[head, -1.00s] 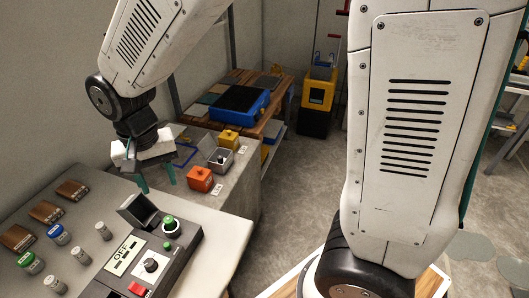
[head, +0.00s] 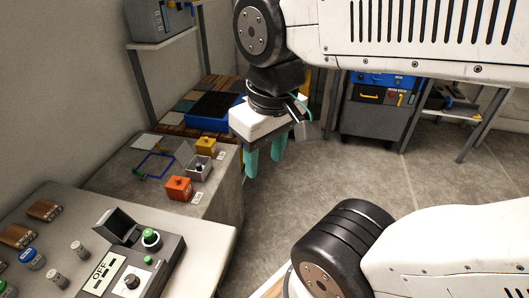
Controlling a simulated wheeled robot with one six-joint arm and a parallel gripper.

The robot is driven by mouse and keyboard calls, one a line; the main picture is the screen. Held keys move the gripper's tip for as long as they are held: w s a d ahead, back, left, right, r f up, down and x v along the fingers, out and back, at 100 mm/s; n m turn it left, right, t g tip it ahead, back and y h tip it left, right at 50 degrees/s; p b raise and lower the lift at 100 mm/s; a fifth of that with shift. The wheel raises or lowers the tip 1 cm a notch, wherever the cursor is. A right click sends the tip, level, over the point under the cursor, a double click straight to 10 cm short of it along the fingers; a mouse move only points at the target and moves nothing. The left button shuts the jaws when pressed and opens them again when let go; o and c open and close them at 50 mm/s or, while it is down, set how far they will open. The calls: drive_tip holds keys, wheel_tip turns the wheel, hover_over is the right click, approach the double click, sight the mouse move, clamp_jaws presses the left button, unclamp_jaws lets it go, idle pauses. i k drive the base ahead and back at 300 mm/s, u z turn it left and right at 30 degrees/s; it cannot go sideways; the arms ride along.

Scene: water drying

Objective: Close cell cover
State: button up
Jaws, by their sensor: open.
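A dark grey meter (head: 130,268) with an OFF display and a knob sits on the light bench. Its cell cover (head: 117,224) is a dark flap standing raised and tilted back at the far end. A green-capped vial (head: 151,237) stands in the meter beside the cover. My gripper (head: 264,165) hangs in the air with its teal fingers pointing down, open and empty. It is to the right of and beyond the meter, over the floor just past the stone block's edge, touching nothing.
A stone block (head: 222,207) beyond the bench holds an orange box (head: 178,188), a yellow box (head: 205,147) and a grey open box (head: 199,169). Small vials (head: 79,250) and brown blocks (head: 45,209) lie left on the bench. The floor (head: 330,175) is clear.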

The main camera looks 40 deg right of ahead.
sight(115, 226)
drive_tip(key=u, duration=2.9)
drive_tip(key=k, duration=1.45)
drive_tip(key=z, duration=1.8)
drive_tip(key=i, duration=1)
drive_tip(key=u, duration=0.05)
